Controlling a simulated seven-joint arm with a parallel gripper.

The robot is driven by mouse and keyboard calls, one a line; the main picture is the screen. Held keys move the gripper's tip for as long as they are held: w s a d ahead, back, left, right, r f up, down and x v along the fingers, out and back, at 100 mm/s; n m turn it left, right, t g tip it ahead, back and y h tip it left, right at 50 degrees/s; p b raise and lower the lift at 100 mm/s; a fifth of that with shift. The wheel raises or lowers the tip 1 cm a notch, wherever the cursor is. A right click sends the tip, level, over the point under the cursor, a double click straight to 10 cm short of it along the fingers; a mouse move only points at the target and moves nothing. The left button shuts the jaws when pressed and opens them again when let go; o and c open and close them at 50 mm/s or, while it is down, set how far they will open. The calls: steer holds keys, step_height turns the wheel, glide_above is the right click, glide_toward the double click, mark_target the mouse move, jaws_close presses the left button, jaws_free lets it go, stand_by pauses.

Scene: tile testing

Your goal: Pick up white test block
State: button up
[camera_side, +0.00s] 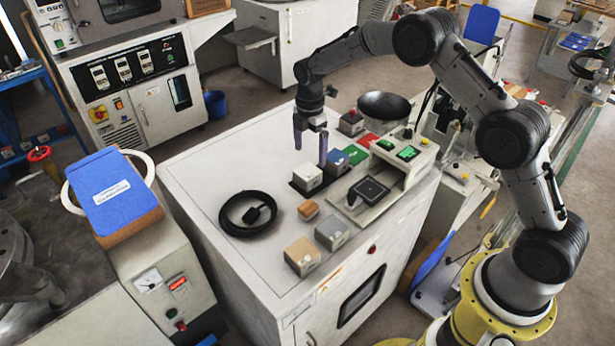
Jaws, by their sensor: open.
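The white test block (307,178) sits on a dark pad on top of the white cabinet (205,165), near the middle of the camera_side view. My gripper (310,150) points down above and slightly behind the block, with its two fingers spread apart and nothing between them. The right fingertip is close to the block's upper right in the picture; I cannot tell the exact gap.
A coiled black cable (248,214) lies left of the block. A small orange-brown block (308,209), a grey block (332,233) and a beige block (302,256) stand in front. A scale-like device (405,155) and a dark bowl (384,105) are to the right.

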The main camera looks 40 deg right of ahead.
mark_target(307, 171)
steer(key=shift+w+a+f, duration=0.1)
steer(key=shift+a+f, duration=0.05)
steer(key=shift+f, duration=2)
steer(key=shift+a+f, duration=0.15)
steer(key=shift+f, duration=2)
steer(key=shift+r, duration=0.15)
jaws_close()
